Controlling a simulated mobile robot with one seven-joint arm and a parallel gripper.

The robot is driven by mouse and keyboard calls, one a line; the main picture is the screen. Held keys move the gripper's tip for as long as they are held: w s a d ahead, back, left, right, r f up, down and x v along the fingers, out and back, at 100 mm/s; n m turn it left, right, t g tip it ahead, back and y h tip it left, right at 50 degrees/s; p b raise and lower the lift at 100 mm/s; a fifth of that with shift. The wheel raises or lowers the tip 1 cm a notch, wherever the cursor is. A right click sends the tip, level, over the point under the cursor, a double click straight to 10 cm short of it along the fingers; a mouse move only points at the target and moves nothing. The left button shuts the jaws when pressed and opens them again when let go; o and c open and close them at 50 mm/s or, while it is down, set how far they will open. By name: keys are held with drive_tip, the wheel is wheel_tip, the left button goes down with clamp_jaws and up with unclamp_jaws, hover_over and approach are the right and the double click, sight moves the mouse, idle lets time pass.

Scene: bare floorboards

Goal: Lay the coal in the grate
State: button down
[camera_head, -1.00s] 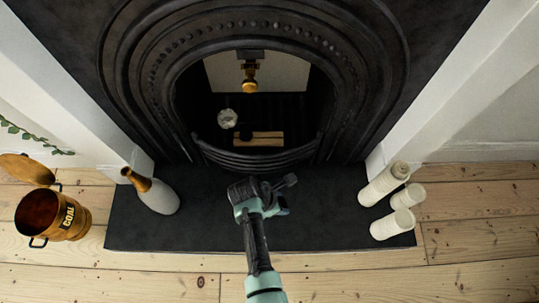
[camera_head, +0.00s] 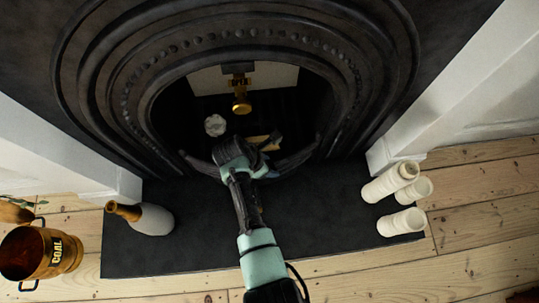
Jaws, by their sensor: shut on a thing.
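My gripper (camera_head: 272,143) is at the front opening of the black grate (camera_head: 300,157), above its front bars. It is shut on a dark piece, apparently coal, which is hard to tell from the dark jaws. Inside the grate, a crumpled white ball (camera_head: 215,125) lies at the left. Pale wood sticks (camera_head: 262,142) lie behind my gripper, partly hidden by it. The brass coal bucket (camera_head: 62,252), marked COAL, stands on the floor at the far left; its inside looks dark.
Several white candles (camera_head: 395,182) stand on the right. A brass fitting (camera_head: 241,104) hangs at the back of the fireplace.

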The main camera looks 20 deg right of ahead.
drive_tip(key=w+d+b, duration=0.2)
drive_tip(key=w+b, duration=0.7)
drive_tip(key=b, duration=0.7)
hover_over(264, 138)
drive_tip(key=s, duration=0.1)
drive_tip(key=shift+s+a+f+b, duration=0.15)
drive_tip(key=shift+f+b, duration=1.15)
drive_tip(key=shift+f, duration=1.25)
drive_tip(key=shift+s+a+f+b, duration=0.1)
drive_tip(key=shift+f+b, duration=1.15)
drive_tip(key=shift+f, duration=1.25)
drive_tip(key=shift+f+b, duration=0.3)
drive_tip(key=shift+f, duration=0.25)
drive_tip(key=shift+c, duration=0.9)
unclamp_jaws()
